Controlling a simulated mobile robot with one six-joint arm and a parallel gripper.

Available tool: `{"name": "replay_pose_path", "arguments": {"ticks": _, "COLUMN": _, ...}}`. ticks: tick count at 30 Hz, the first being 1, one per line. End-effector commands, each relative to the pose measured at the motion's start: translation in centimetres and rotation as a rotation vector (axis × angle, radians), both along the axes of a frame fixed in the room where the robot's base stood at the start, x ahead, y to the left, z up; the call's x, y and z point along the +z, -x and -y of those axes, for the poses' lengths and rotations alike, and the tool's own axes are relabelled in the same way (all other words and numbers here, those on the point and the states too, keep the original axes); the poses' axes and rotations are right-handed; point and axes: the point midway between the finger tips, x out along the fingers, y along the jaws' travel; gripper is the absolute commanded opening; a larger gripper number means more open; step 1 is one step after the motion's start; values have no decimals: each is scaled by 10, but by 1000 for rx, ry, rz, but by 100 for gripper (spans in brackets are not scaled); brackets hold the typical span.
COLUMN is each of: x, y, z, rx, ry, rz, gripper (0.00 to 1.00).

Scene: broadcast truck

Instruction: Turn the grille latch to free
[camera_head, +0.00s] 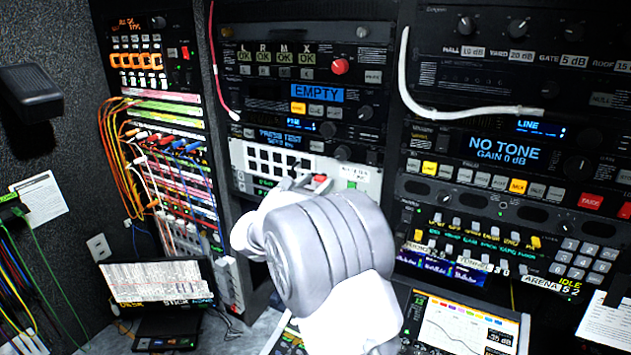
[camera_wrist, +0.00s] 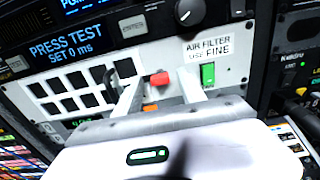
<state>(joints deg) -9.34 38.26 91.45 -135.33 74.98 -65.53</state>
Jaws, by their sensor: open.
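The white grille panel (camera_wrist: 62,103) with rows of dark square openings fills the middle of the wrist view. It also shows in the head view (camera_head: 237,155). A small red piece (camera_wrist: 159,79), likely the grille latch, is at the panel's right part; it also shows in the head view (camera_head: 320,178). My gripper (camera_wrist: 161,84) is open, one finger on each side of the red piece. I cannot tell whether the fingers touch it. My gripper (camera_head: 303,182) hides part of the panel in the head view.
A green rocker (camera_wrist: 208,75) and an "AIR FILTER USE FINE" label (camera_wrist: 207,48) sit right of the red piece. A device with a round knob (camera_wrist: 190,12) is above. A white cable (camera_head: 404,75) hangs on the right rack.

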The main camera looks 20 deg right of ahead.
Motion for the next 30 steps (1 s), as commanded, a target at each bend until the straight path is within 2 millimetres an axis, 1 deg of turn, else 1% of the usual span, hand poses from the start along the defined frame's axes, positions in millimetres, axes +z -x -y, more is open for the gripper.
{"name": "replay_pose_path", "arguments": {"ticks": 4, "x": 0, "y": 0, "z": 0, "rx": 0, "ry": 0, "rz": 0, "gripper": 47}}
{"name": "replay_pose_path", "arguments": {"ticks": 5, "x": 0, "y": 0, "z": 0, "rx": 0, "ry": 0, "rz": 0, "gripper": 43}}
{"name": "replay_pose_path", "arguments": {"ticks": 9, "x": 0, "y": 0, "z": 0, "rx": 0, "ry": 0, "rz": 0, "gripper": 16}}
{"name": "replay_pose_path", "arguments": {"ticks": 11, "x": 0, "y": 0, "z": 0, "rx": 0, "ry": 0, "rz": 0, "gripper": 4}}
{"name": "replay_pose_path", "arguments": {"ticks": 12, "x": 0, "y": 0, "z": 0, "rx": 0, "ry": -1, "rz": 1, "gripper": 0}}
{"name": "replay_pose_path", "arguments": {"ticks": 23, "x": -4, "y": 1, "z": 0, "rx": -1, "ry": -34, "rz": 36, "gripper": 0}}
{"name": "replay_pose_path", "arguments": {"ticks": 30, "x": -8, "y": 1, "z": 0, "rx": 0, "ry": -143, "rz": 149, "gripper": 0}}
